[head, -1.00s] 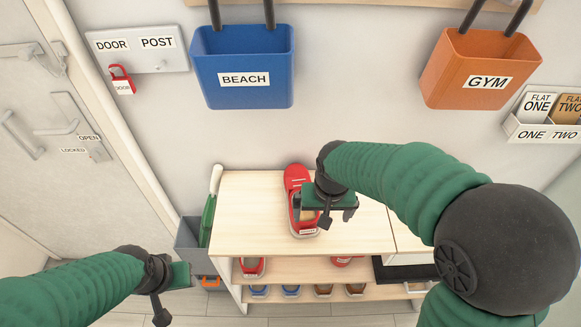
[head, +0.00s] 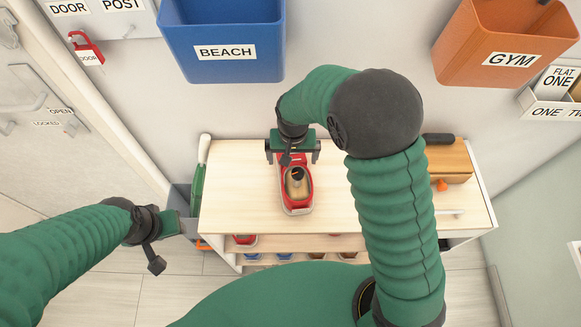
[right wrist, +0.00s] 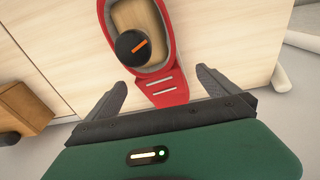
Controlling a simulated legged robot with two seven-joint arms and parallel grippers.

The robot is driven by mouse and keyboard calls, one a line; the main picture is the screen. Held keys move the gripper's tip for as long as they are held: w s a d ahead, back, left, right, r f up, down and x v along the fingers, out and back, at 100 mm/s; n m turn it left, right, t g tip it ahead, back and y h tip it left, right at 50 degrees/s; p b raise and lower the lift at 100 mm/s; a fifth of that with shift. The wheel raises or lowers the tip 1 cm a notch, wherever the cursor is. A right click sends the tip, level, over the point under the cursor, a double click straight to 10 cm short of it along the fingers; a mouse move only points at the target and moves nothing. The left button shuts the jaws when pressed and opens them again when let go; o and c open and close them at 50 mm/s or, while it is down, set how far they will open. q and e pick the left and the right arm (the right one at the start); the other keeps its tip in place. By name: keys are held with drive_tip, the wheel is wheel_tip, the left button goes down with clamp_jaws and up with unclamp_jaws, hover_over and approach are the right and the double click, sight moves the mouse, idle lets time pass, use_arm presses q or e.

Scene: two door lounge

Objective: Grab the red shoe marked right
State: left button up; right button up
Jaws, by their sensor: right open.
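A red shoe (head: 297,190) lies on the top of the pale wooden bench (head: 235,190), toe toward the wall. A round black object with an orange stripe (right wrist: 132,47) sits in its opening. No left or right mark is readable on it. My right gripper (head: 292,153) is open at the toe, with one finger on each side. In the right wrist view the shoe's strapped toe (right wrist: 160,85) lies between the spread fingers, with gaps at both sides. My left gripper (head: 182,226) is off the bench's left end, and its jaws are unclear.
A wooden box (head: 448,162) is on the bench's right. Blue BEACH (head: 222,35) and orange GYM (head: 495,45) bins hang on the wall. A grey bin (head: 181,197) stands left.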

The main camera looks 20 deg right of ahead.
sight(293, 162)
drive_tip(key=f, duration=0.2)
drive_tip(key=d+f, duration=0.1)
drive_tip(key=f, duration=0.1)
drive_tip(key=shift+w+d+f, duration=0.15)
drive_tip(key=shift+w+f, duration=0.05)
drive_tip(key=shift+f, duration=0.1)
drive_tip(key=shift+w+a+f, duration=0.15)
drive_tip(key=shift+w+a, duration=0.1)
drive_tip(key=shift+a, duration=0.4)
drive_tip(key=shift+c, duration=1.8)
drive_tip(key=shift+s, duration=0.15)
drive_tip(key=shift+c, duration=1.2)
drive_tip(key=shift+d, duration=0.45)
drive_tip(key=c, duration=1.1)
use_arm(q)
drive_tip(key=shift+s+d+r, duration=0.3)
drive_tip(key=shift+r, duration=0.15)
use_arm(e)
drive_tip(key=shift+a, duration=0.2)
drive_tip(key=shift+c, duration=0.2)
use_arm(q)
drive_tip(key=shift+p, duration=0.3)
use_arm(e)
drive_tip(key=shift+r, duration=0.2)
